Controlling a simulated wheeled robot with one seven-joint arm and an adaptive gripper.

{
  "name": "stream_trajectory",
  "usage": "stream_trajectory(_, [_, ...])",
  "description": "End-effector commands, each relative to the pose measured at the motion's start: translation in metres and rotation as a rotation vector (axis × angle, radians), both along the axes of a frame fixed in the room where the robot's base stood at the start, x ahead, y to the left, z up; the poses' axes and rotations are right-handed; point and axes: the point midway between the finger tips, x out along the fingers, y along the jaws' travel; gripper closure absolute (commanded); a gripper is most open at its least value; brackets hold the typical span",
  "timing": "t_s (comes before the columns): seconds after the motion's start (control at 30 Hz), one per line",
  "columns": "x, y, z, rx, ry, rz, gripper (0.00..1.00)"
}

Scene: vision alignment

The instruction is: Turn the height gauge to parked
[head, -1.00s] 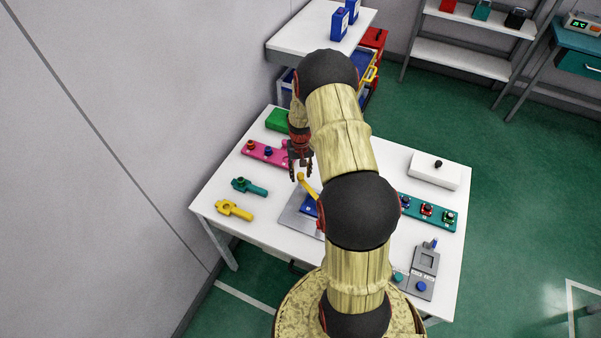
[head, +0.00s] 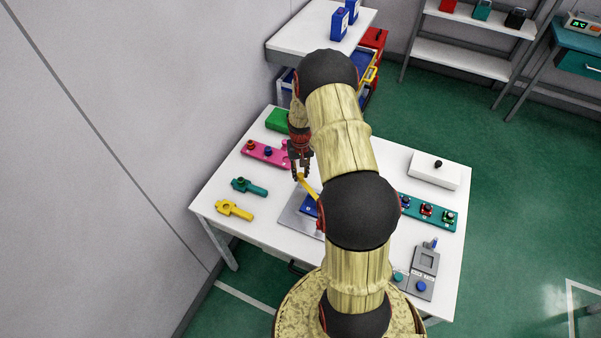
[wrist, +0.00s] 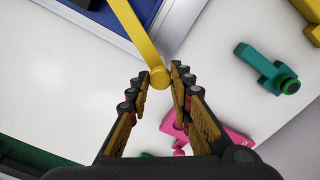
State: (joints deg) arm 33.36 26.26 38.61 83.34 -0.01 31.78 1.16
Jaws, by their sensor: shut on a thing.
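The gauge on the table appears to be a blue unit (head: 309,206) on a grey plate (head: 290,218), with a yellow lever (head: 312,190). My arm hides much of it in the head view. In the wrist view the yellow lever (wrist: 138,38) runs down from the blue unit (wrist: 97,12) to a round end between my fingertips. My gripper (head: 300,175) is shut on that end; its fingers also show in the wrist view (wrist: 158,82). Any marks for parked are not readable.
Left of the gauge lie a teal part (head: 249,187) and a yellow part (head: 234,210). A pink block (head: 266,154) and a green block (head: 279,120) are behind. Right are a teal strip (head: 428,211), a white box (head: 434,171) and a grey device (head: 426,262).

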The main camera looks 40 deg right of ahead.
Motion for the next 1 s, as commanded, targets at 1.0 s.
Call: stream_trajectory(1.0, [0.0002, 0.0007, -0.0011, 0.0, 0.001, -0.583, 1.0])
